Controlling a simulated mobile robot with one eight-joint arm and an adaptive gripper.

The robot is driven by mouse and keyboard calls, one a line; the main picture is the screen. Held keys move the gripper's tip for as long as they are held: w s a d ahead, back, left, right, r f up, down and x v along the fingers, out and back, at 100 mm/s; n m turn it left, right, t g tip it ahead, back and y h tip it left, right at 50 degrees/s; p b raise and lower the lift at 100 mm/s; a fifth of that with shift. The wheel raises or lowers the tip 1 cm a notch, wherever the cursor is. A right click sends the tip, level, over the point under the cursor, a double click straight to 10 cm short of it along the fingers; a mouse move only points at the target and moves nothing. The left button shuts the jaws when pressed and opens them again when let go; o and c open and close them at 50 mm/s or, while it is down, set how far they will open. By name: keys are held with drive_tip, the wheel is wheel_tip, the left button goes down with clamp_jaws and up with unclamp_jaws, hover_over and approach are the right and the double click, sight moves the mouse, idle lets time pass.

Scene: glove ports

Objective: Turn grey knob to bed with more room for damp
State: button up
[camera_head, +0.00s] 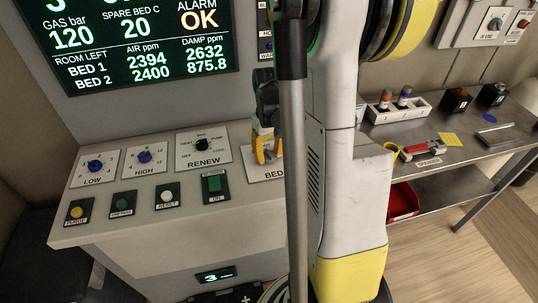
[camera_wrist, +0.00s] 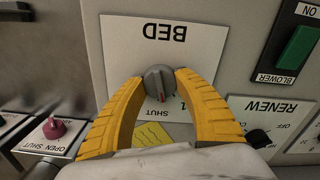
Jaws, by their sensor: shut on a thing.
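The grey knob (camera_wrist: 158,82) sits on a white plate (camera_wrist: 150,40) marked BED, seen upside down in the wrist view. Its red mark points down the picture, towards the word SHUT. A numeral right of the knob is partly covered by a finger. My gripper (camera_wrist: 160,84) has its yellow fingers closed on both sides of the knob. In the head view my gripper (camera_head: 265,150) is at the BED plate, and the knob is hidden. The display (camera_head: 130,85) shows room left for damp: BED 1 2632, BED 2 875.8.
The RENEW knob (camera_head: 202,144), a green BLOWER switch (camera_head: 215,184), and LOW (camera_head: 95,164) and HIGH (camera_head: 144,156) dials are left of my gripper. A magenta knob (camera_wrist: 53,128) marked OPEN SHUT is nearby. A side bench (camera_head: 440,160) holds small items.

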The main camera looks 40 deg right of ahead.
sight(269, 153)
drive_tip(key=n, duration=0.5)
drive_tip(key=shift+n, duration=0.4)
idle(0.4)
drive_tip(key=o, duration=1.2)
drive_tip(key=shift+o, duration=0.2)
wheel_tip(269, 153, up, 12)
